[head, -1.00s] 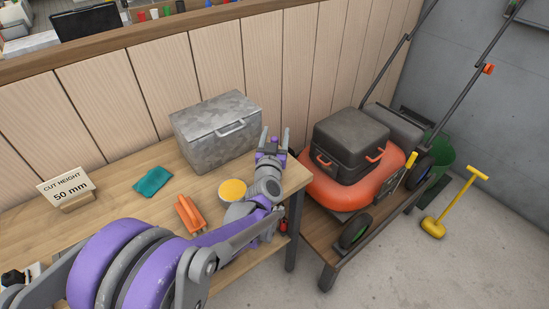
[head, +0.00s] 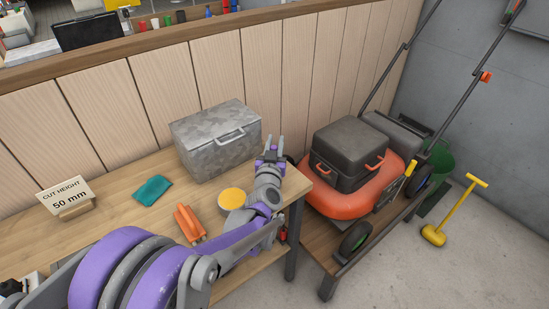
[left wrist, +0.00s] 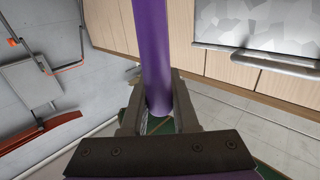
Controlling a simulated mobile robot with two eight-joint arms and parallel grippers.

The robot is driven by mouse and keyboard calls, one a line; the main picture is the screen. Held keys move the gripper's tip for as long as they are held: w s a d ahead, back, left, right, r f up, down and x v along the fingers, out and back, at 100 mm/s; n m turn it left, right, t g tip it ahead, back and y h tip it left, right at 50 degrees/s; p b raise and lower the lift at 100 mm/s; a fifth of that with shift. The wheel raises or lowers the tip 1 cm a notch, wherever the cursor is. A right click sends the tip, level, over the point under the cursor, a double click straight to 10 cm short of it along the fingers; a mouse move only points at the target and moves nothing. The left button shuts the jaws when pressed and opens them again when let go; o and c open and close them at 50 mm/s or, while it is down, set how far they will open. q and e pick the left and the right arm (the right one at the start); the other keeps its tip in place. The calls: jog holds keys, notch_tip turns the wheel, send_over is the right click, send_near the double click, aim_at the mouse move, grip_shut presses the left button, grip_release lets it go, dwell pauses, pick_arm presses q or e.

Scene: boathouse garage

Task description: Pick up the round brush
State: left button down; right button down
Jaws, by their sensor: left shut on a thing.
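My left gripper (head: 274,143) is above the bench's back right part, just right of the metal box. In the left wrist view its two dark fingers (left wrist: 158,112) are shut on a purple rod that runs up out of the picture. I take the rod to be the handle of the round brush (left wrist: 152,50). The brush's bristles cannot be made out, and in the head view the gripper mostly hides what it holds. My right gripper is not in view.
The wooden bench (head: 115,205) also holds a metal box (head: 210,145), a yellow-topped tin (head: 232,198), an orange tool (head: 189,223), a teal cloth (head: 152,190) and a sign (head: 66,195). A plank wall stands behind. An orange mower (head: 345,200) stands right.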

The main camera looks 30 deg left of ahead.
pick_arm(q)
notch_tip(320, 180, up, 10)
jog(key=p, duration=0.1)
dwell(0.4)
dwell(0.5)
